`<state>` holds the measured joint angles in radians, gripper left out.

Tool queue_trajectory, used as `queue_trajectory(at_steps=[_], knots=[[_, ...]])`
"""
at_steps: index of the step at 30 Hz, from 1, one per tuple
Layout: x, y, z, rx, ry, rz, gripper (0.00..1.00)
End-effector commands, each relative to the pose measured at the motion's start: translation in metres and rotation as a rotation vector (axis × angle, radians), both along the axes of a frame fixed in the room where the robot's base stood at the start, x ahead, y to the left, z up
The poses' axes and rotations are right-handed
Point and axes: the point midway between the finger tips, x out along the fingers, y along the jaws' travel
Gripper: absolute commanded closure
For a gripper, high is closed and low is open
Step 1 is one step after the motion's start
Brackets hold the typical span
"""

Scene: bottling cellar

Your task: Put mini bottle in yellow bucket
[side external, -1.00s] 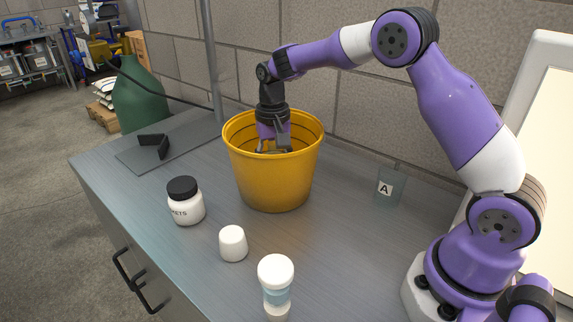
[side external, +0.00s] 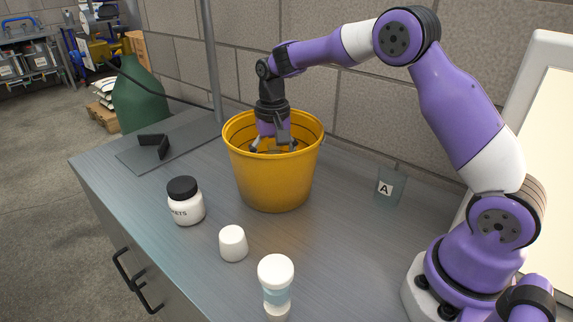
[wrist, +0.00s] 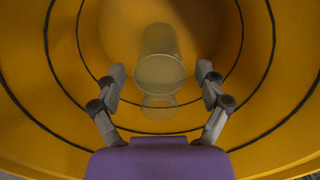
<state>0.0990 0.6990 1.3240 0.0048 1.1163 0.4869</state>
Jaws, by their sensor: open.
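The yellow bucket (side external: 275,185) stands upright on the grey bench, and its inside fills the wrist view (wrist: 285,75). My gripper (side external: 274,148) points down into its mouth, with the fingertips at about rim level in the side view. In the wrist view my gripper (wrist: 162,74) has its two fingers spread apart. A pale, see-through mini bottle (wrist: 160,45) shows inside the bucket between and beyond the fingers, with a gap on each side. The bucket wall hides this bottle in the side view.
A white jar with a black lid (side external: 186,202), a small white cup-like piece (side external: 233,243) and a white-capped container (side external: 276,280) stand in front of the bucket. A clear block marked A (side external: 389,187) is to the right. A black angled piece (side external: 153,146) lies on a dark mat.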

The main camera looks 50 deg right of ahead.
Motion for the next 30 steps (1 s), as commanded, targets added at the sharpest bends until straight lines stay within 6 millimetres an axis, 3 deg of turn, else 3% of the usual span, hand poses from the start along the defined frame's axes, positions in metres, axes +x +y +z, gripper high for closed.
queue_trajectory(at_steps=[12,20,23,27,30], knots=[[0.001,0.0,0.09,-0.001,-0.005,-0.001,0.16],[-0.007,0.003,0.12,-0.004,-0.024,0.026,0.16],[-0.026,0.008,0.138,-0.013,-0.076,0.088,0.16],[-0.072,0.019,0.158,-0.037,-0.187,0.223,0.16],[-0.11,0.027,0.161,-0.062,-0.274,0.325,0.16]])
